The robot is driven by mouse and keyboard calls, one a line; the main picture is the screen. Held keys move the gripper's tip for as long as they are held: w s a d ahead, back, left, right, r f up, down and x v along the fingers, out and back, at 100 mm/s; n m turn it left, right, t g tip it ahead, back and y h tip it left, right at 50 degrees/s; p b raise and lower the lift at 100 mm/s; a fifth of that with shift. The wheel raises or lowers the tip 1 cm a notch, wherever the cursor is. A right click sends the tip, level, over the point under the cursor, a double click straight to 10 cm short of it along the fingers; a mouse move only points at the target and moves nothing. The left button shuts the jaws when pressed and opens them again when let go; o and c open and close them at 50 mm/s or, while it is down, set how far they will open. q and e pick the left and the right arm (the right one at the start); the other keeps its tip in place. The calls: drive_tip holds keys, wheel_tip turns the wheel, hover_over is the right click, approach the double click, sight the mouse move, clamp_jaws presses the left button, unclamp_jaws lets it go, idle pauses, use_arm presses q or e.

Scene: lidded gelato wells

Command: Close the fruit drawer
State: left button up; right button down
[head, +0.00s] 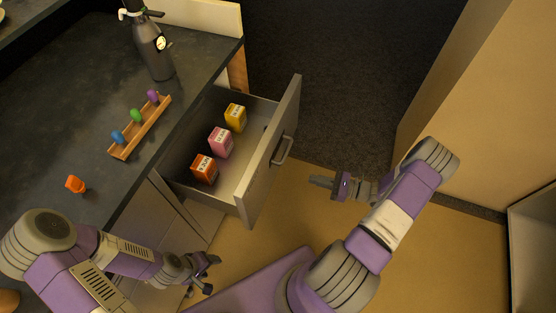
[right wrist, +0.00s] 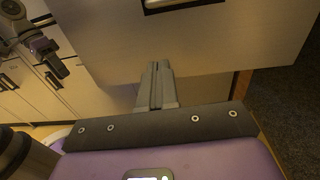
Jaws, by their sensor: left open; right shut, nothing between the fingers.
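The fruit drawer (head: 270,165) stands pulled out from the counter, its grey front facing right with a bar handle (head: 283,150). Inside are an orange box (head: 204,169), a pink box (head: 220,142) and a yellow box (head: 236,117). My right gripper (head: 315,181) is shut and empty, to the right of the drawer front and apart from the handle in the head view. In the right wrist view its closed fingers (right wrist: 158,75) point toward the drawer front (right wrist: 190,50); contact cannot be told. My left gripper (head: 213,274) is open and empty, low beside the counter front.
On the dark counter (head: 80,90) are a wooden rack (head: 140,128) with three coloured pieces, an orange item (head: 76,184) and a dark bottle (head: 153,50). A tan cabinet (head: 470,90) stands at the right. The floor between is clear.

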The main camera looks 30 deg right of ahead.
drive_tip(key=w+a+t+b, duration=0.1)
drive_tip(key=w+a+b, duration=0.1)
drive_tip(key=w+a, duration=0.5)
drive_tip(key=w, duration=0.3)
drive_tip(key=shift+w+a+r+m+h, duration=0.25)
drive_tip(key=shift+w+m+h, duration=0.05)
drive_tip(key=shift+w, duration=0.1)
